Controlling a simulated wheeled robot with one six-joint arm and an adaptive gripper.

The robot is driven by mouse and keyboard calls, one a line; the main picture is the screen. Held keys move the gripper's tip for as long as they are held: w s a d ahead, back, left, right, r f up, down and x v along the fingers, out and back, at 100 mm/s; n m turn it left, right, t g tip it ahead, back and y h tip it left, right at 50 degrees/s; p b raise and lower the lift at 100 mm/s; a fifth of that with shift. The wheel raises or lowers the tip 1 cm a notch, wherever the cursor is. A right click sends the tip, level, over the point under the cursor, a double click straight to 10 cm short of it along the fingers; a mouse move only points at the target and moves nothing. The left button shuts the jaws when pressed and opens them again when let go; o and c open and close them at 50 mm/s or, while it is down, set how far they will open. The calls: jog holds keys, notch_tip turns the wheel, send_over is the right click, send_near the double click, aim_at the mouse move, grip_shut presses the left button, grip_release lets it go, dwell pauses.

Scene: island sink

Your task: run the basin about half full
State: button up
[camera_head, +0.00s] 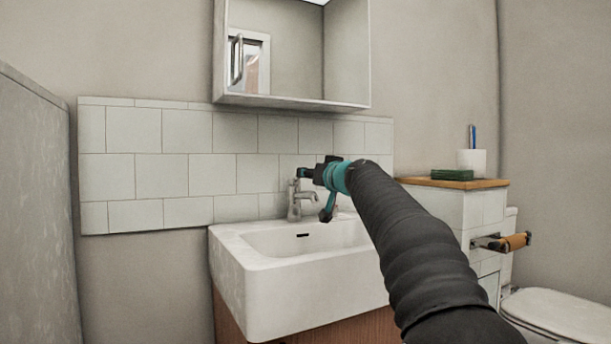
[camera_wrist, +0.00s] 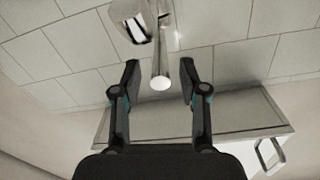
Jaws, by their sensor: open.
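The white basin (camera_head: 275,310) stands against the tiled wall. Its inside shows pale with a dark overflow slot, and no water is visible in the part I can see; the bottom is hidden by the front rim. The chrome tap (camera_head: 294,206) stands at the basin's back edge. My gripper (camera_head: 307,173) is at the top of the tap, reaching in from the right. In the wrist view my gripper (camera_wrist: 160,68) is open, and a slim metal part of the tap (camera_wrist: 162,60) lies between its two fingers with gaps visible on both sides. No water stream shows from the spout.
A mirror cabinet (camera_head: 290,102) hangs above the tap. A tiled ledge with a wooden top (camera_head: 420,182) stands at the right, bearing a green item (camera_head: 452,175) and a white cup (camera_head: 472,162). A toilet (camera_head: 560,315) is at the lower right.

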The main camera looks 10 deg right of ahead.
jog(key=shift+p+x, duration=0.45)
jog(key=shift+x, duration=0.65)
jog(key=shift+w+a, duration=0.2)
jog(key=shift+w, duration=0.4)
grip_shut()
